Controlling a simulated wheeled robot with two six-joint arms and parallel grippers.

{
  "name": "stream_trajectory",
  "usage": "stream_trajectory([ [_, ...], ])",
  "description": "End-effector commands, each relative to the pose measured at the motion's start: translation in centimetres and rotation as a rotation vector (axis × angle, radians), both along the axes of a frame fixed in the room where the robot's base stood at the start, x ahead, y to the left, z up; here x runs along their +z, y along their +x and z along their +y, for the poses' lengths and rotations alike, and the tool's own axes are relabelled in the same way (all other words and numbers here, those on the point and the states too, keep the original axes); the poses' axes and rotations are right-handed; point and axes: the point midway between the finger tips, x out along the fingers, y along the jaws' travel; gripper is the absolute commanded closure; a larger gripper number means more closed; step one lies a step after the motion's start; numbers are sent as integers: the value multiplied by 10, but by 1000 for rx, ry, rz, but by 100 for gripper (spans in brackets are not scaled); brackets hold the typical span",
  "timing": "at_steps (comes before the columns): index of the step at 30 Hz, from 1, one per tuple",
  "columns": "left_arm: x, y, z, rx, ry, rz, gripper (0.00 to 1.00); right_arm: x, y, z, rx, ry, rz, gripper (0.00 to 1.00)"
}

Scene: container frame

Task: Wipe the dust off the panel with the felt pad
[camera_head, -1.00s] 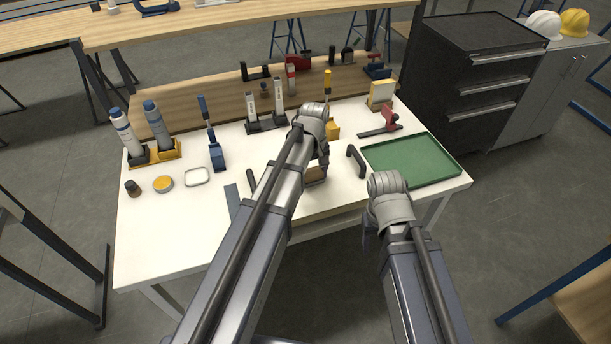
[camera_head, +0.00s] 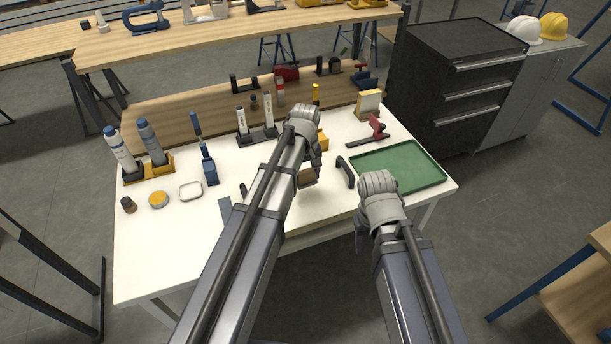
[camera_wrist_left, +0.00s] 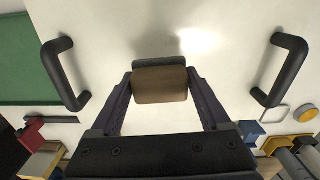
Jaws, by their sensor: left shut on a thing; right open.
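My left gripper (camera_wrist_left: 160,92) is shut on a brown block (camera_wrist_left: 160,86) with a grey felt pad (camera_wrist_left: 160,63) on its far side. In the head view the brown block (camera_head: 307,178) shows under my left wrist. The pale panel (camera_wrist_left: 225,65) lies below it, between two black handles, one at left (camera_wrist_left: 66,75) and one at right (camera_wrist_left: 288,70). The pad is over or against the panel; I cannot tell if it touches. I make out no clear dust; a bright glare sits beside the pad. My right gripper (camera_head: 361,238), partly hidden by its wrist, is open in front of the table.
A green tray (camera_head: 402,168) lies right of the panel. A red-handled tool (camera_head: 376,128), a yellow-and-white block (camera_head: 368,104), a blue brush-like tool (camera_head: 209,166) and bottles in a yellow rack (camera_head: 150,168) stand around. The table's front left is mostly clear.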

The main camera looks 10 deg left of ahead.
Motion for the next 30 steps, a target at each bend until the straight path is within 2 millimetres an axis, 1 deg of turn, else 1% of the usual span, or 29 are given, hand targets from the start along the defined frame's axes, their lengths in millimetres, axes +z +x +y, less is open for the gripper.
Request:
stream_trajectory([
  [1, 10, 0, 0, 0, 0, 0, 64, 10, 0, 0, 0, 0, 0, 43],
  [3, 14, 0, 0, 0, 0, 0, 64, 14, 0, 0, 0, 0, 0, 43],
  [14, 14, 0, 0, 0, 0, 0, 64, 14, 0, 0, 0, 0, 0, 43],
  [17, 18, 0, 0, 0, 0, 0, 64, 18, 0, 0, 0, 0, 0, 43],
  [25, 42, 0, 0, 0, 0, 0, 64, 42, 0, 0, 0, 0, 0, 43],
  [30, 44, 0, 0, 0, 0, 0, 64, 44, 0, 0, 0, 0, 0, 43],
])
